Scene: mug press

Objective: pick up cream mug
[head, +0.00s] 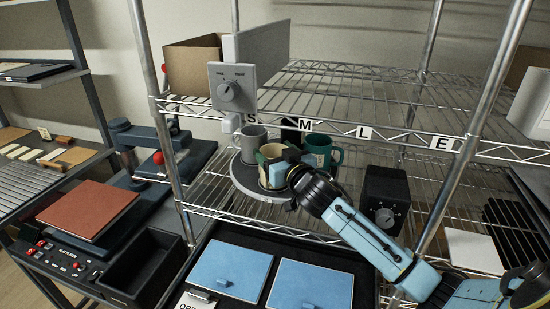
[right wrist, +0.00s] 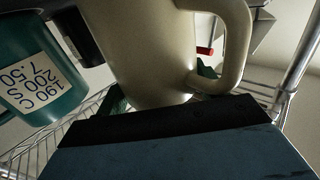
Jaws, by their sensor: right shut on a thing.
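The cream mug (right wrist: 140,50) fills the middle of the right wrist view, its handle (right wrist: 240,45) to the right. In the head view the cream mug (head: 269,152) is on or just over the round grey turntable (head: 243,183), partly hidden by my right gripper (head: 284,170). My right gripper is shut on the cream mug. I cannot tell whether the mug touches the turntable. A green mug (head: 322,149) is close by on the right; a green mug with a white number label (right wrist: 35,75) shows in the right wrist view. My left gripper is not in view.
A grey mug (head: 249,143) stands at the turntable's back left. Wire shelving with metal posts (head: 160,110) surrounds the turntable. A black box with a dial (head: 385,198) stands to the right. Blue plates (head: 230,273) lie in front; a press (head: 150,150) is at left.

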